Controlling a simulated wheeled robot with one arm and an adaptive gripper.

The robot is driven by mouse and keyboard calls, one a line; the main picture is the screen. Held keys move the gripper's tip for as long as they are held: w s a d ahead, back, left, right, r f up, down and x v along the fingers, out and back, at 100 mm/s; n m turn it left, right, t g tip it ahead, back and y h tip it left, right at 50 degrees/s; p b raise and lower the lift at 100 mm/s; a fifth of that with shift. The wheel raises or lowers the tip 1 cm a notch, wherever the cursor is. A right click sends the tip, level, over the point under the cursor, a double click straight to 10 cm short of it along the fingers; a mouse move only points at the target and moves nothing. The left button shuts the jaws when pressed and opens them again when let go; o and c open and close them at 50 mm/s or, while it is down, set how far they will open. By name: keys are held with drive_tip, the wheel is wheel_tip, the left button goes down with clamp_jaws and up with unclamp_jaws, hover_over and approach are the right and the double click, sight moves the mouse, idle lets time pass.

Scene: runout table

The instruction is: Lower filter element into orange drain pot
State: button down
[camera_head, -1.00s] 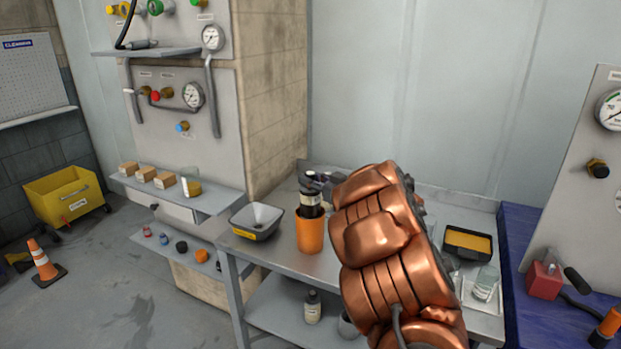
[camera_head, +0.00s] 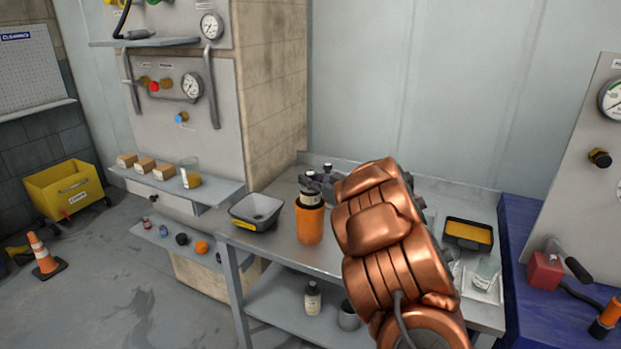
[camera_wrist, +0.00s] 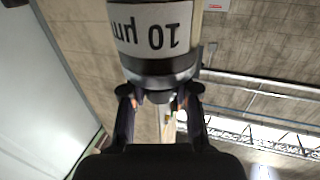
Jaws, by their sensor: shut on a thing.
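The orange drain pot (camera_head: 309,225) stands upright on the grey metal table. The filter element (camera_head: 310,197) is upright at the pot's mouth, with its lower part hidden inside the pot and only its upper part showing. My gripper (camera_head: 312,181) is shut on the filter element's top end, just above the pot rim. In the wrist view the filter element (camera_wrist: 155,30) shows a white label reading "10 µm", and my gripper's fingers (camera_wrist: 160,98) close around its dark end. The pot does not show in the wrist view.
A grey square funnel tray (camera_head: 257,211) stands left of the pot, close to it. A yellow-filled black tray (camera_head: 467,235) and a clear container (camera_head: 486,272) are at the table's right. A bottle (camera_head: 312,298) stands on the lower shelf.

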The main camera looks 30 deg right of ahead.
sight(318, 193)
drive_tip(key=shift+f+b, duration=0.6)
drive_tip(key=shift+f, duration=1.15)
drive_tip(key=c, duration=0.8)
unclamp_jaws()
drive_tip(key=v, duration=1.2)
